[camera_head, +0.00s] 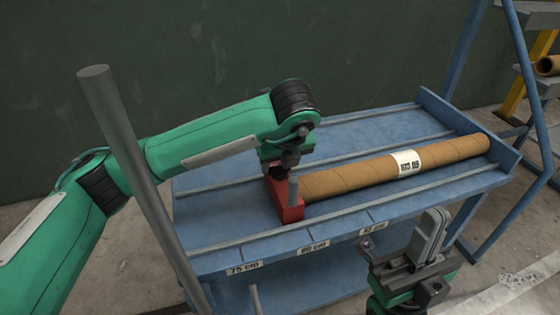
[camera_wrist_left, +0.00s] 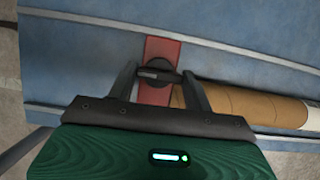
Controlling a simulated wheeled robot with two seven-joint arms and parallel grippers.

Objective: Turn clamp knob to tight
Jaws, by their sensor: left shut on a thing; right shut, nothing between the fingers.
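A red clamp (camera_head: 290,212) sits on the blue rack at the left end of a brown cardboard tube (camera_head: 350,178). In the left wrist view the clamp (camera_wrist_left: 162,48) has a black bar-shaped knob (camera_wrist_left: 158,75) on top, lying crosswise. My left gripper (camera_head: 285,160) reaches down onto the clamp from above. Its two fingers stand on either side of the knob and are shut on it. The knob is mostly hidden by the gripper in the head view. I cannot read a tight mark. My right gripper (camera_head: 430,238) is shut and empty, in front of the rack.
The blue rack (camera_head: 370,130) has raised rails and length labels along its front edge. The tube carries a white label (camera_head: 406,163). A grey post (camera_head: 130,150) crosses the left side in front of my left arm. Another shelf with a tube stands at far right.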

